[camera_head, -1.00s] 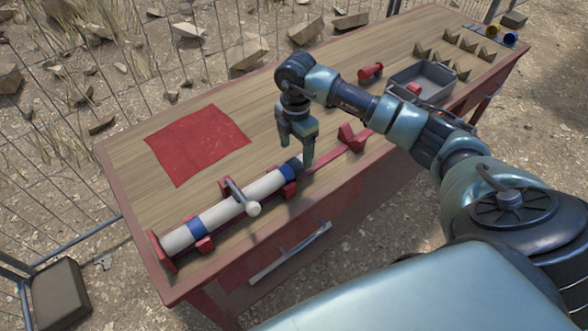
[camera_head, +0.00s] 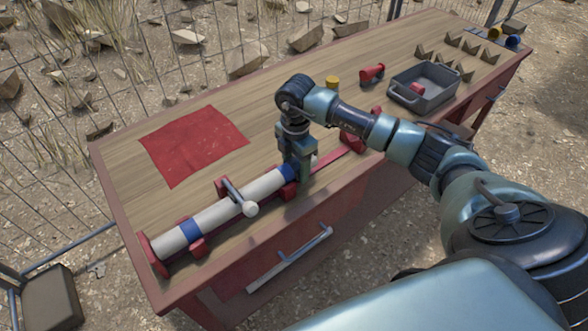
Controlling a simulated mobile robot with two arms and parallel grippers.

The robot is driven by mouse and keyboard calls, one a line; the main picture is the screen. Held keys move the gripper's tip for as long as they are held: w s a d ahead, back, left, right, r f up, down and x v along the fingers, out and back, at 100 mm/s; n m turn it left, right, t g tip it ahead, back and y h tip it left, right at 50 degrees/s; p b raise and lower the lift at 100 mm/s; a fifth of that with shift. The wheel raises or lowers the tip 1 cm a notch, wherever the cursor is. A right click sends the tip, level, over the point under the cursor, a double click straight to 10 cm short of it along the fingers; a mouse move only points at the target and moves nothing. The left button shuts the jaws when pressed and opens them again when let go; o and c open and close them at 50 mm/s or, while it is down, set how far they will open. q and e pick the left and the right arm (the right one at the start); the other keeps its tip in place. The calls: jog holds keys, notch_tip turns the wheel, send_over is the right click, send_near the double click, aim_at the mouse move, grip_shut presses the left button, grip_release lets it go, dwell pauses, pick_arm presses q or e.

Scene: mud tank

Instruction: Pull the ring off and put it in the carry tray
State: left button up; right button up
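A white tube (camera_head: 215,215) with blue bands lies in a red cradle along the table's front edge. A blue band (camera_head: 287,173) shows at its right end, and a small blue patch (camera_head: 314,160) shows just beyond my gripper; I cannot tell which is the ring. My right gripper (camera_head: 301,182) points down at that tube end, its fingers overlapping it in the picture. The fingers hide what lies between them, so their grip is unclear. The grey carry tray (camera_head: 446,101) stands at the far right with a small red piece (camera_head: 417,88) in it. My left gripper is out of view.
A red clamp with a white-knobbed handle (camera_head: 250,208) crosses the tube. A red cloth (camera_head: 192,146) lies flat at left. A red cone-shaped piece (camera_head: 371,73), a yellow piece (camera_head: 332,82) and several wooden notched blocks (camera_head: 466,76) stand toward the back right.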

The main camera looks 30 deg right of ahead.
jog(key=shift+w+d+b, duration=0.2)
jog(key=shift+d+b, duration=0.25)
jog(key=shift+d, duration=1.85)
jog(key=shift+w+d+b, duration=0.15)
jog(key=shift+d+b, duration=0.3)
jog(key=shift+d, duration=1.85)
jog(key=shift+r, duration=0.1)
notch_tip(320, 180, up, 7)
jog(key=p, duration=0.6)
jog(key=shift+r, duration=0.15)
